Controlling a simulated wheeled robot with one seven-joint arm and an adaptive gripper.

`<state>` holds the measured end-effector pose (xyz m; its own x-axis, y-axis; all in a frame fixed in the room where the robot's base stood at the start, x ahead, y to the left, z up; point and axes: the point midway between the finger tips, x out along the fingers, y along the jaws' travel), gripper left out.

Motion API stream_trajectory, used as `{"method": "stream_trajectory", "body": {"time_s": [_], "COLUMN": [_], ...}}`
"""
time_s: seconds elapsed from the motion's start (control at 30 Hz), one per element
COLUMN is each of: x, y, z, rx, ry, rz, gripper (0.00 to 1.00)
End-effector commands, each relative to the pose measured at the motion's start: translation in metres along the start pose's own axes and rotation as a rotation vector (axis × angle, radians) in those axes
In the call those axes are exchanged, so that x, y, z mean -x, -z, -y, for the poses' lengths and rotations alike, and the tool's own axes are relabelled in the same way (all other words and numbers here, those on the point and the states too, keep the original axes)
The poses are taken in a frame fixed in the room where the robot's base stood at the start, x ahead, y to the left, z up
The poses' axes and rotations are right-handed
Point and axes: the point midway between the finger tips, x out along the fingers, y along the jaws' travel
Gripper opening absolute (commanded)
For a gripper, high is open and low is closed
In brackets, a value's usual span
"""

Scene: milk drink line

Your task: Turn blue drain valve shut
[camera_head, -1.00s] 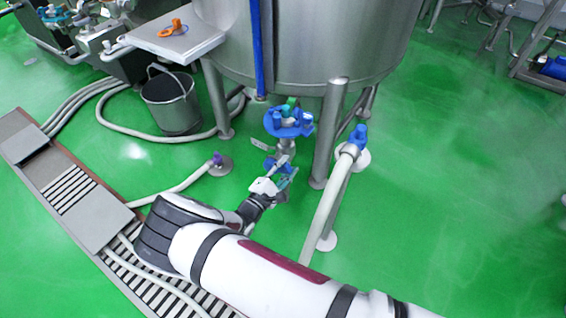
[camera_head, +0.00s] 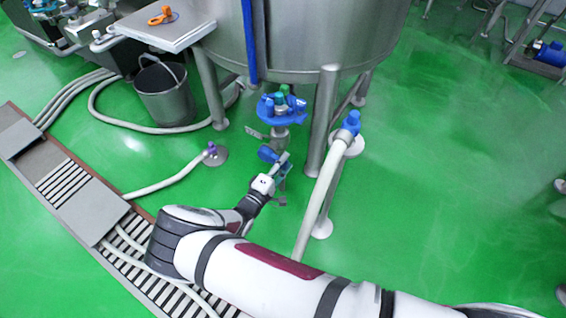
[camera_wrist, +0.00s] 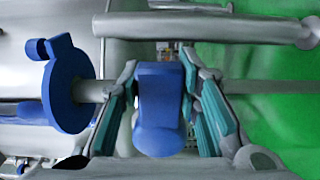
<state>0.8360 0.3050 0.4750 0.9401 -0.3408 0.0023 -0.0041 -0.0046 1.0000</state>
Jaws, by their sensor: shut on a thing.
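The blue drain valve handle (camera_wrist: 160,105) stands between the two teal-padded fingers of my gripper (camera_wrist: 163,112) in the wrist view. My gripper is shut on it. In the head view the blue handle (camera_head: 267,153) shows below the tank, at the end of my arm, and my gripper (camera_head: 277,172) reaches it from the lower left. The fingers partly hide the valve body and the pipe behind it.
A blue disc (camera_wrist: 68,90) sits on the pipe left of my gripper. The steel tank (camera_head: 300,40) stands above, with a leg (camera_head: 322,120) right of the valve. A white hose (camera_head: 318,200) with a blue end stands further right. A bucket (camera_head: 165,95) stands left.

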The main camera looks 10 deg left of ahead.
Motion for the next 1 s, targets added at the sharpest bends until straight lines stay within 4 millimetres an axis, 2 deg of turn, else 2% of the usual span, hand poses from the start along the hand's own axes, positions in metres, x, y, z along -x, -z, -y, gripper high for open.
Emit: {"method": "stream_trajectory", "body": {"time_s": [0.4,0.43,0.5,0.83,1.0], "x": [0.001,0.001,0.001,0.002,0.018], "y": [0.000,0.000,0.000,0.000,0.001], "z": [0.003,0.003,0.003,0.001,0.001], "rx": [-0.014,-0.013,-0.013,-0.010,-0.011], "ry": [0.007,0.007,0.007,0.003,0.004], "rz": [0.001,0.001,0.001,0.000,-0.002], "gripper": [0.00,0.37,0.52,0.52,0.52]}}
